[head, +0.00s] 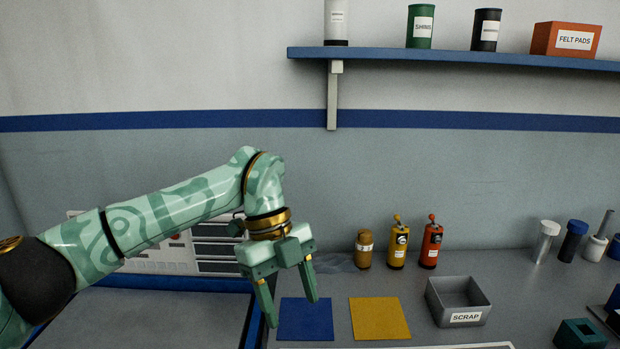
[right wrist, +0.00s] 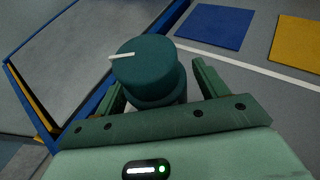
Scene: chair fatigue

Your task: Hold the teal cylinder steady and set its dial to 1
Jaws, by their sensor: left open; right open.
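The teal cylinder (right wrist: 160,94) shows in the right wrist view, with a round dial (right wrist: 145,65) on top. A white pointer line on the dial points to the left of the picture; no numerals are readable. My right gripper (right wrist: 158,78) is open, with one finger on each side of the cylinder. I cannot tell whether either finger touches it. My left gripper (head: 289,306) is open and empty in the head view, in front of the blue square, with its fingers pointing down. The cylinder and the right gripper are not seen in the head view.
A blue square (head: 305,320) and a yellow square (head: 379,319) lie on the bench, beside a grey SCRAP bin (head: 459,301). Small canisters (head: 397,249) stand at the back. A blue-edged grey tray (right wrist: 85,50) lies left of the cylinder.

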